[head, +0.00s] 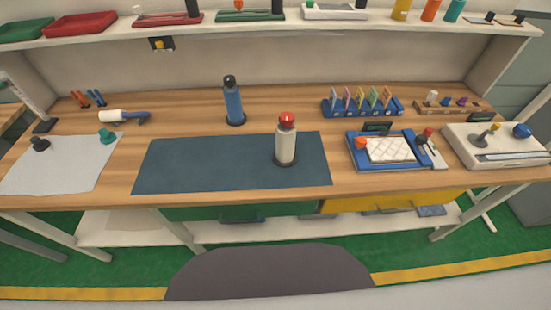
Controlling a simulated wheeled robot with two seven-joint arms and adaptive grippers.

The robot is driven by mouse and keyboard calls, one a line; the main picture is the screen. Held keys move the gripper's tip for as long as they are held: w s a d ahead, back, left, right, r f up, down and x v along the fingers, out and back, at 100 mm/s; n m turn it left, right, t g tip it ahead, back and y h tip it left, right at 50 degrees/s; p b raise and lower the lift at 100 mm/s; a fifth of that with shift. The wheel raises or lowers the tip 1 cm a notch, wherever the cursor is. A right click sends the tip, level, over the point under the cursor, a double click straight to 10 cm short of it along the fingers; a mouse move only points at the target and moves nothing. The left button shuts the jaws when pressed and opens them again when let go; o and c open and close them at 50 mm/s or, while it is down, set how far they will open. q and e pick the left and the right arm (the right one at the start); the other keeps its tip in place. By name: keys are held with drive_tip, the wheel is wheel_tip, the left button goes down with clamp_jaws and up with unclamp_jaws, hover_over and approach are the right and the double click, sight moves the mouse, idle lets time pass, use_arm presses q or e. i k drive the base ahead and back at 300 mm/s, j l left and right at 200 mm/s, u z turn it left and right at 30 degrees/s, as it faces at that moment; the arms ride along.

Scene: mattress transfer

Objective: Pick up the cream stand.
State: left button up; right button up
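A cream cylinder with a red top (286,143) stands upright on a round dark base on the dark blue-grey mat (205,165), right of the mat's middle. It is the upright cream thing nearest the middle of the bench; I cannot tell for sure that it is the cream stand. A similar blue cylinder with a dark top (233,103) stands behind it to the left, on its own dark base. Neither of my grippers shows in the head view.
A white cloth (62,165) lies at the left, with small knobs on it. A blue tray with a white pad (390,150) and a cream control box (495,148) stand at the right. A blue rack (360,106) is behind. A shelf (270,28) runs above the wooden bench (130,180).

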sight(285, 156)
drive_tip(key=k+j, duration=0.8)
drive_tip(key=j, duration=0.2)
